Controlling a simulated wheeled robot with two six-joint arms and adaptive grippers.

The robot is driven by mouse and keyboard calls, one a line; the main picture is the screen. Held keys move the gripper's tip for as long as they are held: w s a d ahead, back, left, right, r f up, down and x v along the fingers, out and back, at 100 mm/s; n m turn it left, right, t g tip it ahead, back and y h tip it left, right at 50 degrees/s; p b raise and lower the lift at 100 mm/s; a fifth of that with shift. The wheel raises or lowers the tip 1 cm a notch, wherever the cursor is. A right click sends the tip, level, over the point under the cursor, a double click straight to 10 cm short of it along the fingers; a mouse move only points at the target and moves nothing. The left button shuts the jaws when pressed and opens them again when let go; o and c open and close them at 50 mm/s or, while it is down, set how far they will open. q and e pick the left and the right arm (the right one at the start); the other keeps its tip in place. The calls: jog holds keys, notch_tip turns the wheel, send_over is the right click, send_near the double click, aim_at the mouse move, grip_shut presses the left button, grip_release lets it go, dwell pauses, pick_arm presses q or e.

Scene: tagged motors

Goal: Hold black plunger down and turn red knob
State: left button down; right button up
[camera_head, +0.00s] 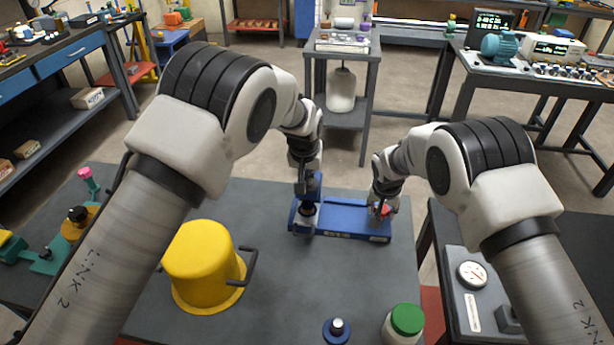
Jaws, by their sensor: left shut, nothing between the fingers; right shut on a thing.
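A blue base (343,226) lies on the grey table in the middle of the view. A red knob (379,210) is at its right end, mostly covered by my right gripper (382,207), which is shut on it from above. My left gripper (306,201) is shut and empty, pointing straight down over the left end of the base. A black part lies right under its fingertips; the plunger is mostly hidden, and I cannot tell how far down it is.
A yellow flanged pot (200,262) with a black handle stands left of the base. A green-lidded jar (406,320) and a blue round piece with a silver top (337,329) stand at the front. The table between the base and these front items is clear.

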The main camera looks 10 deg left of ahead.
pick_arm(q)
jog(key=shift+s+f, duration=0.1)
jog(key=shift+f, duration=0.05)
pick_arm(e)
jog(key=m, duration=0.3)
jog(key=shift+a+h, duration=0.1)
jog(key=shift+h, duration=0.3)
jog(key=m+g+h, duration=0.1)
jog(key=m, duration=0.3)
jog(key=shift+w+f, duration=0.1)
jog(key=shift+w, duration=0.05)
jog(key=m, duration=0.2)
jog(key=m+g, duration=0.1)
jog(key=m, duration=0.2)
jog(key=shift+a+g+h, duration=0.1)
jog(key=shift+g+h, duration=0.2)
jog(key=o, duration=1.2)
